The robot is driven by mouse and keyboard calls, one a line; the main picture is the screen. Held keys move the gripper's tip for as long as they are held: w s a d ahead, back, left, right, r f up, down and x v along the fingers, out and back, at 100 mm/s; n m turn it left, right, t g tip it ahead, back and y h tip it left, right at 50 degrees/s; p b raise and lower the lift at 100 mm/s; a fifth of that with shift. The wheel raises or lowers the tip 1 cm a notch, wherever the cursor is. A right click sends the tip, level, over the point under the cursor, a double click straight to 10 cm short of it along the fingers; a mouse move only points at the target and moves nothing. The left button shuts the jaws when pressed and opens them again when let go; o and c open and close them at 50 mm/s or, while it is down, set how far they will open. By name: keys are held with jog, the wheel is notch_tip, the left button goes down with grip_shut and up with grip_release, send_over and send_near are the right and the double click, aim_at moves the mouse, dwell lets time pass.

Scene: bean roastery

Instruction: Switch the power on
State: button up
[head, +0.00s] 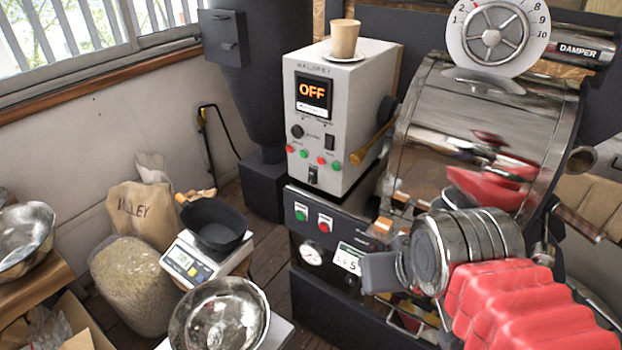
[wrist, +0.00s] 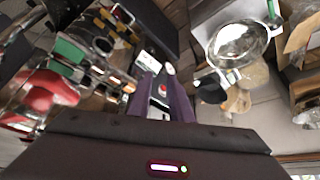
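Labels are too small to read. Below, the dark panel has a green button (head: 300,213) and a red button (head: 325,223). In the wrist view, my gripper (wrist: 162,92) has its two dark fingers apart, with a pale plate with a red spot showing between them. I see nothing held.
A paper cup (head: 344,40) on a saucer tops the box. The shiny roaster drum (head: 470,135) and damper dial (head: 491,37) are right. A scale (head: 190,262) carrying a black pan (head: 213,225) and a steel bowl (head: 222,318) stand left. The box's front face looks unobstructed.

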grip_shut()
dwell(1.2)
